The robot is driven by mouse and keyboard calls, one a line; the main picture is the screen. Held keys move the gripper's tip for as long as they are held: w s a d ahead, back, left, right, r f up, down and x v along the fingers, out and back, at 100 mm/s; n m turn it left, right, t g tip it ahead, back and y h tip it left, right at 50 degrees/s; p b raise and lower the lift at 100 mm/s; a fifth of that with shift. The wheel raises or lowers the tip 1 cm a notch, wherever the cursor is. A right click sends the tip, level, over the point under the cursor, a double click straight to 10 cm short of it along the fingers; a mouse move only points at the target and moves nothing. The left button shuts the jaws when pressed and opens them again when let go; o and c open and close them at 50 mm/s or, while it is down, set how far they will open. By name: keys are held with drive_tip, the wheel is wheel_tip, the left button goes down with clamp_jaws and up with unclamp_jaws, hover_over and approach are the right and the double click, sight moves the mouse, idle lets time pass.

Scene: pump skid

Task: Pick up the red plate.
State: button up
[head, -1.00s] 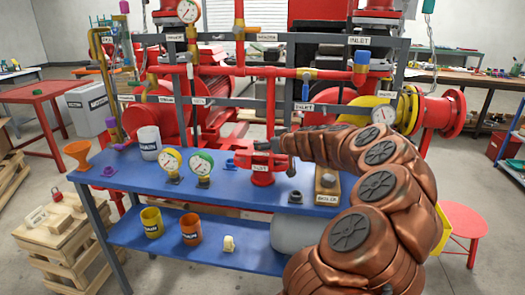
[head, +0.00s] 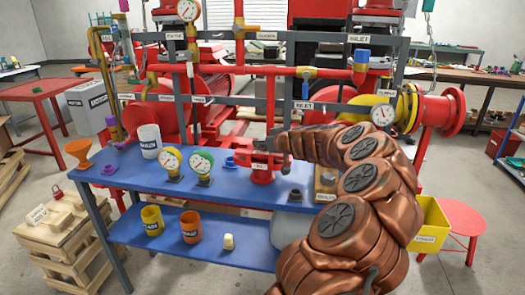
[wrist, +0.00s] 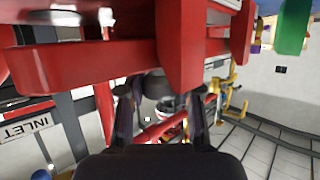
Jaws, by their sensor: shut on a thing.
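A red vise (head: 262,168) with a label on its front stands on the blue bench. In the wrist view a broad red piece (wrist: 110,62) crosses just beyond my gripper's fingertips (wrist: 160,88). It looks like the red plate, and the fingers are shut at its near edge. Where the plate ends and the vise begins is hard to tell, as is whether they touch.
The blue bench (head: 135,165) holds two gauges (head: 188,165), a white mug (head: 149,140) and an orange funnel (head: 79,152). Grey frame rails and red pipes rise close behind the vise. A yellow bin (head: 431,222) is at the right. The bench front is partly clear.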

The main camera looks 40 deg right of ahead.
sight(263, 139)
clamp_jaws()
idle(0.3)
drive_tip(key=shift+r, duration=1.6)
drive_tip(key=shift+s+a+r+b, duration=0.15)
drive_tip(key=shift+r+b, duration=0.05)
drive_tip(key=shift+b, duration=0.15)
drive_tip(key=s+a+r+b, duration=0.1)
drive_tip(key=s+a+b, duration=0.1)
drive_tip(key=s+a, duration=0.8)
drive_tip(key=shift+a+r+b, duration=0.2)
drive_tip(key=shift+a+b, duration=0.1)
drive_tip(key=shift+a, duration=0.55)
